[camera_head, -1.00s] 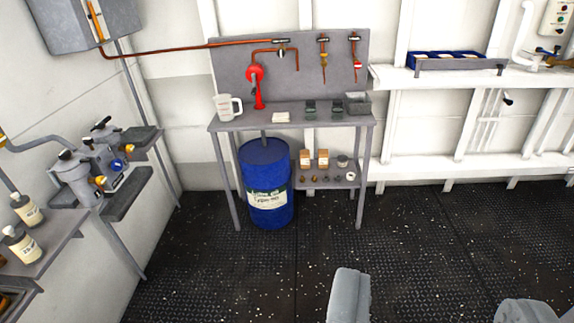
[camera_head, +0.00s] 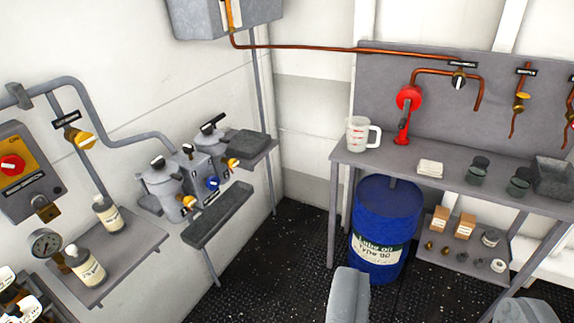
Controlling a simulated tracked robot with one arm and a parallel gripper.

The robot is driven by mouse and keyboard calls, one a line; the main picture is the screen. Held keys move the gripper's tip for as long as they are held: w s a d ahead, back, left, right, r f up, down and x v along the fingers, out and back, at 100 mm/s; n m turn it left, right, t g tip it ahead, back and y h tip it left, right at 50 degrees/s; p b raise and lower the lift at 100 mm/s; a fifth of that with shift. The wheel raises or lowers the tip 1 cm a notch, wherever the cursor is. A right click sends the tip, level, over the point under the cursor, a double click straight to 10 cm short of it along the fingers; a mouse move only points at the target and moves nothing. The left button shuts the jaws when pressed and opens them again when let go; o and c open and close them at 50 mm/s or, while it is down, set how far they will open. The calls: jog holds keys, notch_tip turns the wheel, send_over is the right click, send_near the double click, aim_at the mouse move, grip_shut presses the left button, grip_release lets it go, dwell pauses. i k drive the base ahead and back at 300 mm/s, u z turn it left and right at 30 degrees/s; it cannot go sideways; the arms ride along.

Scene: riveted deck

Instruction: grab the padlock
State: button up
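A brass-coloured padlock (camera_head: 46,209) with a shackle hangs at the lower edge of a grey switch box (camera_head: 24,172) on the left wall. The box has a yellow panel and a red rotary knob. My gripper (camera_head: 435,305) shows as two grey fingers at the bottom edge, spread wide apart with nothing visible between them. It is far to the right of the padlock and apart from it.
A shelf below the padlock holds bottles (camera_head: 107,214) and a gauge (camera_head: 45,243). Grey valve equipment (camera_head: 185,185) sits on the wall to its right. A blue drum (camera_head: 385,225) stands under a workbench (camera_head: 395,165). Dark floor (camera_head: 270,270) between is clear.

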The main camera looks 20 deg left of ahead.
aim_at(49, 212)
jog(key=u, duration=0.65)
jog(key=i, duration=1.1)
jog(key=u, duration=0.7)
jog(key=k, duration=0.6)
jog(key=u, duration=0.25)
jog(key=i, duration=0.7)
jog(key=z, duration=0.15)
